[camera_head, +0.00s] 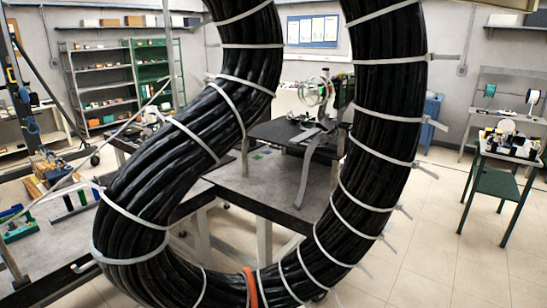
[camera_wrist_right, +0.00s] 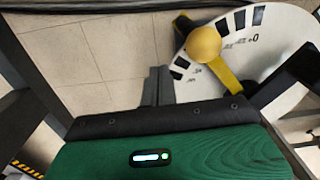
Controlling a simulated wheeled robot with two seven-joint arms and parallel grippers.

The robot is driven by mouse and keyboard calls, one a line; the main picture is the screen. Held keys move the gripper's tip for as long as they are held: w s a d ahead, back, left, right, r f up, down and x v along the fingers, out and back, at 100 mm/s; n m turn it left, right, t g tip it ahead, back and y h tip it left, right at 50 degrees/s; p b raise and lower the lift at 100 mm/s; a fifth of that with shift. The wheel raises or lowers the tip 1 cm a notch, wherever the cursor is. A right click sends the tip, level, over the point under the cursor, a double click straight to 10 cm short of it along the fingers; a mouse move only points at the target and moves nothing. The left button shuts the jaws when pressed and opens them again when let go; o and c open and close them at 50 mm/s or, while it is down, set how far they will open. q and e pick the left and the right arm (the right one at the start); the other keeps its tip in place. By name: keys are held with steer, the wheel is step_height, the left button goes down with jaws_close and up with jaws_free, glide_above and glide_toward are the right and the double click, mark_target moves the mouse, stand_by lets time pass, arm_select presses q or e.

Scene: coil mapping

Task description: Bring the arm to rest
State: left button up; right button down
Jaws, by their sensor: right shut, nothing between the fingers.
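My right gripper (camera_wrist_right: 157,86) shows in the right wrist view as two narrow grey fingers side by side. It is shut and holds nothing. Pale floor tiles lie behind it. No gripper shows in the head view, and my left gripper is not in view. A large coil of black cables (camera_head: 385,120), bound with white ties, fills the front of the head view. One orange tie (camera_head: 250,287) is at its bottom.
In the right wrist view, a white dial (camera_wrist_right: 262,68) with a yellow ball (camera_wrist_right: 203,44) is right of the fingers. In the head view, a grey table (camera_head: 258,190) stands behind the coil and a green stand (camera_head: 492,186) at the right. Tiled floor between them is clear.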

steer(key=s+d+f+n, duration=0.2)
steer(key=s+d+f, duration=0.4)
steer(key=s+f, duration=0.25)
steer(key=s+d+f+n, duration=0.2)
steer(key=s+d+f, duration=0.45)
steer(key=s, duration=0.35)
steer(key=s+d+f+n, duration=0.2)
steer(key=s+d+f, duration=0.1)
steer(key=s, duration=0.6)
steer(key=s+d+f+n+b, duration=0.1)
steer(key=s+d, duration=0.3)
steer(key=s, duration=0.5)
steer(key=shift+d+f+n+t, duration=0.15)
steer(key=shift+f+n+t, duration=0.25)
steer(key=shift+f+n, duration=0.4)
steer(key=shift+w+f, duration=0.1)
